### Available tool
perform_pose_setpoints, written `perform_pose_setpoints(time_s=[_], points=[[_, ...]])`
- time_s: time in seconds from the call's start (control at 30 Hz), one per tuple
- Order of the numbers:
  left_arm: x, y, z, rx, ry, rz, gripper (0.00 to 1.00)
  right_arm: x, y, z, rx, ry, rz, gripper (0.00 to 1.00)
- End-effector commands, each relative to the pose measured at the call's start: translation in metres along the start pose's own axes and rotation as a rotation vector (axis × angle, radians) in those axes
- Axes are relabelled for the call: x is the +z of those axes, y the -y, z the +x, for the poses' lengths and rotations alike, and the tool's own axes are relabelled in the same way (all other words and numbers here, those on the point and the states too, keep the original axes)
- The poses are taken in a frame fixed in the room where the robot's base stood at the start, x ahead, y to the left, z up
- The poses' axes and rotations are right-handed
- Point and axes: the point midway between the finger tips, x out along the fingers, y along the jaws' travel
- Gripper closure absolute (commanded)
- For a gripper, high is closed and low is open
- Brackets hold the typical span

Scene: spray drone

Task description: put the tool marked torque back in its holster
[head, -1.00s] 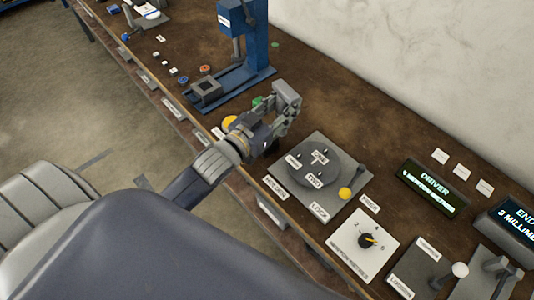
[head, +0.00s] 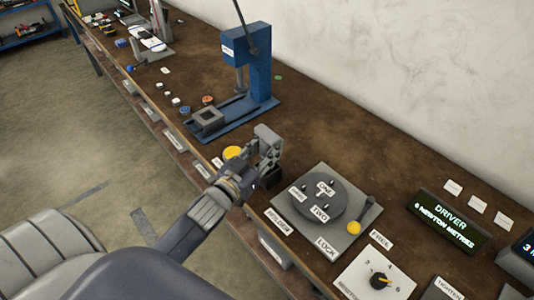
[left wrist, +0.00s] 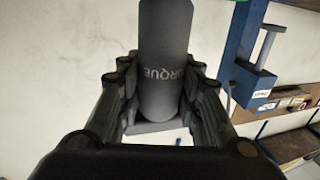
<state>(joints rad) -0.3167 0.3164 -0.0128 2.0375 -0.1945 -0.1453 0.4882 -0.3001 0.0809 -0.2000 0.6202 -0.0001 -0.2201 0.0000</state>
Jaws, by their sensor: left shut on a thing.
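My left gripper (head: 268,155) is shut on a dark cylindrical tool, above the bench near its front edge. In the left wrist view the tool (left wrist: 165,60) stands between the fingers with the letters "RQUE" readable on its side. My right gripper is not in view.
A round dark plate on a grey base (head: 297,228) marked LOCK lies right of the gripper. A blue press (head: 262,65) stands behind. A yellow disc (head: 232,152) is close by on the left. A DRIVER display (head: 450,222) stands at right. The back middle of the bench (head: 350,140) is clear.

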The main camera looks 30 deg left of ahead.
Motion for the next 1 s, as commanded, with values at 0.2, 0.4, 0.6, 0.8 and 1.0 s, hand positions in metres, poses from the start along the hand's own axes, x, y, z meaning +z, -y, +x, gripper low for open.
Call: perform_pose_setpoints(time_s=[0.2, 0.4, 0.6, 0.8, 1.0], points=[[0.020, 0.000, 0.000, 0.001, -0.004, 0.000, 0.96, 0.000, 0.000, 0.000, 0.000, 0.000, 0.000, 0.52], [0.020, 0.000, 0.000, 0.001, -0.005, 0.000, 0.96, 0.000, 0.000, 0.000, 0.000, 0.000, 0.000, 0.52], [0.025, 0.000, 0.000, 0.000, 0.000, -0.001, 0.56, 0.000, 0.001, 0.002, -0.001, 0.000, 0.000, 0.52], [0.025, 0.000, 0.000, 0.000, 0.000, -0.001, 0.47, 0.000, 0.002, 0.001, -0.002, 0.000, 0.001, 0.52], [0.023, 0.000, 0.000, 0.000, 0.000, 0.000, 0.47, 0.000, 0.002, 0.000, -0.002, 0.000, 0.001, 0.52]])
